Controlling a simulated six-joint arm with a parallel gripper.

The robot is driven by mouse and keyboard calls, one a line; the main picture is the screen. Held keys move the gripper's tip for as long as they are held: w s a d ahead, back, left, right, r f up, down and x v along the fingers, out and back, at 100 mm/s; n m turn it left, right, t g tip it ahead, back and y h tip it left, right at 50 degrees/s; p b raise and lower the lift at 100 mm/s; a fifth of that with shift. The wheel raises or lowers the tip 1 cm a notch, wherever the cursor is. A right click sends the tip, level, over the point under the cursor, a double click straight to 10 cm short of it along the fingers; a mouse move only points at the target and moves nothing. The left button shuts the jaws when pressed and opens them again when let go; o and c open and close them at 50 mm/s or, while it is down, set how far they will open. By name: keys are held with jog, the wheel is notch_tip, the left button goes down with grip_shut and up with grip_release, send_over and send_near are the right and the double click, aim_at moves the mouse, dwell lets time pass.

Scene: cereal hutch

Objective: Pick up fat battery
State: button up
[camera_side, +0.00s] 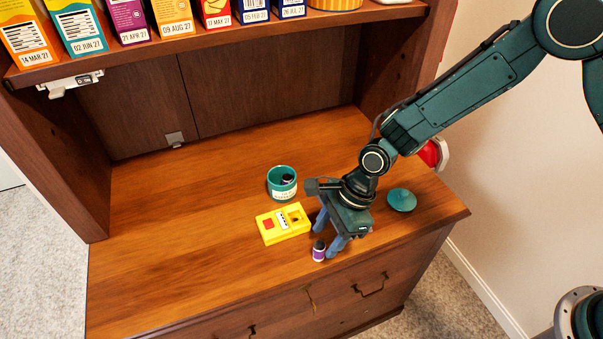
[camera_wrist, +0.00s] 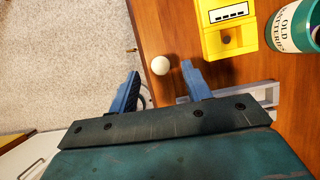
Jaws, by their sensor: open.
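The fat battery, short with a purple band (camera_side: 319,250), stands upright near the hutch's front edge. Its pale round top (camera_wrist: 161,65) shows in the wrist view, between the lines of my two blue fingers. My gripper (camera_side: 326,236) is open and points down just beside the battery in the side view. In the wrist view my gripper (camera_wrist: 160,72) has its fingers spread to either side of the battery's end, with nothing held. Whether a finger touches it I cannot tell.
A yellow battery tester (camera_side: 283,224) lies just left of my gripper. A teal cup labelled for old batteries (camera_side: 282,190) stands behind it, with a dark battery inside. A teal lid (camera_side: 401,200) lies to the right. The left of the wooden top (camera_side: 180,230) is clear.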

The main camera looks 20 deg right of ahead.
aim_at(322, 244)
jog(key=shift+x, duration=2.4)
jog(key=shift+w, duration=0.1)
jog(key=shift+c, duration=0.4)
grip_shut()
